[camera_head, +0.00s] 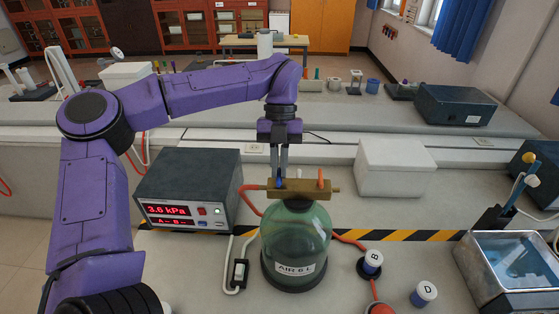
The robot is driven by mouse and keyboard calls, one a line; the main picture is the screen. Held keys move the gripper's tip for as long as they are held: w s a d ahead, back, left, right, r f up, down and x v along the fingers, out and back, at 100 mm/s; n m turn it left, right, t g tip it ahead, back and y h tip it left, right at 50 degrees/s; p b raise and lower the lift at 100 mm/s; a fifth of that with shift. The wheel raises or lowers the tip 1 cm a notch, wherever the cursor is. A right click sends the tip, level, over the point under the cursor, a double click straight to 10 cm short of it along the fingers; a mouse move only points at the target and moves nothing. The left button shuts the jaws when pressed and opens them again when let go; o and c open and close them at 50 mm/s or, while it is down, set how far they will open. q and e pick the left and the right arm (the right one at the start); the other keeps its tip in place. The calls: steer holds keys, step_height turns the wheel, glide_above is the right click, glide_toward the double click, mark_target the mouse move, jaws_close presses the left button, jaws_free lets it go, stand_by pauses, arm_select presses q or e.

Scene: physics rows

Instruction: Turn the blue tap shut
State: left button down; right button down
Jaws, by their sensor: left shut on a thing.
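The blue tap (281,173) is a small handle on the left part of the brass manifold (303,190). The manifold sits on top of the green glass jar (296,245), which has a label that begins "AIR". An orange tap (320,177) stands upright on the manifold's right part. My left gripper (279,174) comes down from above with its fingers closed around the blue tap and hides most of it, so the handle's angle is hard to tell. My right gripper is not in view.
A pressure meter (189,189) reading 3.6 kPa stands left of the jar. A white box (395,167) is behind right. Caps marked B (372,263) and D (423,294) and a water bath (516,272) are on the right. Red tubing (350,241) runs beside the jar.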

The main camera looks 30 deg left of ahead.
arm_select(q)
steer(key=shift+s+f, duration=0.1)
steer(key=shift+f, duration=0.05)
steer(key=c, duration=1.2)
jaws_free()
steer(key=v, duration=1)
steer(key=shift+w+r, duration=0.25)
steer(key=shift+r, duration=0.05)
